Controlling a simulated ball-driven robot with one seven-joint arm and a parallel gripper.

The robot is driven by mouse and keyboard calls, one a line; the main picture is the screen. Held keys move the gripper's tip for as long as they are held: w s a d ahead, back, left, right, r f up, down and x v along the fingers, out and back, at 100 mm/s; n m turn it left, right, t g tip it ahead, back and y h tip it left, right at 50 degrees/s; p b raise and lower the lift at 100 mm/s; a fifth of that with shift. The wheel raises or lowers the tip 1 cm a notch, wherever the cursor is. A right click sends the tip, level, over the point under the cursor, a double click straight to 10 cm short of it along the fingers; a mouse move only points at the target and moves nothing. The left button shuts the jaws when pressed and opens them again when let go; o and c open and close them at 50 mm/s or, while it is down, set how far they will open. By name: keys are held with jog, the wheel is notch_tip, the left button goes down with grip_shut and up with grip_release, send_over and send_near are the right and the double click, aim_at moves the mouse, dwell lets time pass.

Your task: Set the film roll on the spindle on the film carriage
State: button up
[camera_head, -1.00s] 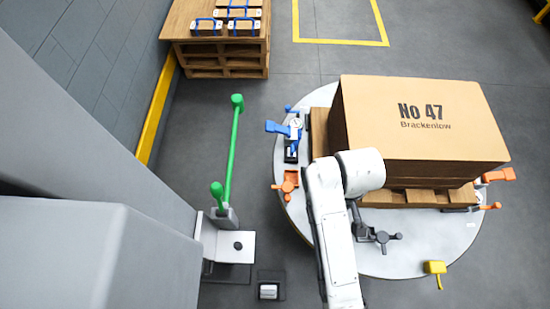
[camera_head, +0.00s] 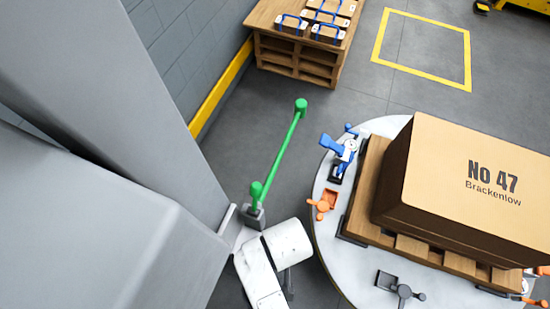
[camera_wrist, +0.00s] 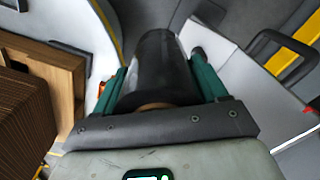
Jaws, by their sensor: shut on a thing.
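In the wrist view, my gripper (camera_wrist: 163,80) has its teal fingers shut on the film roll (camera_wrist: 162,62), a black cylinder with a brown core at its near end. In the head view my white arm covers the gripper and the roll. The film carriage (camera_head: 244,236) shows there only as a sliver of white plate at the foot of the green-ended post, beside my arm. In the wrist view a white plate (camera_wrist: 226,70), apparently the carriage, lies right of the roll. A dark rounded peg beside the roll may be the spindle; I cannot tell.
A round turntable (camera_head: 322,228) carries a pallet and a large brown box (camera_head: 455,170), with coloured clamps on its rim. A green bar (camera_head: 282,150) stands left of it. Grey machine panels (camera_head: 140,110) fill the left. A wooden stand (camera_head: 300,62) is at the back.

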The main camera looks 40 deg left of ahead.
jog(key=a, duration=0.2)
jog(key=s+a+f, duration=0.1)
jog(key=a, duration=0.2)
jog(key=s+a, duration=0.1)
jog(key=a, duration=0.2)
jog(key=shift+a+f, duration=0.1)
jog(key=shift+f, duration=0.3)
jog(key=shift+f+b, duration=0.3)
jog(key=shift+f, duration=2.25)
jog(key=shift+f, duration=0.25)
jog(key=o, duration=1.5)
jog(key=shift+c, duration=0.2)
notch_tip(320, 180, up, 12)
jog(key=p, duration=0.1)
jog(key=shift+r, duration=0.2)
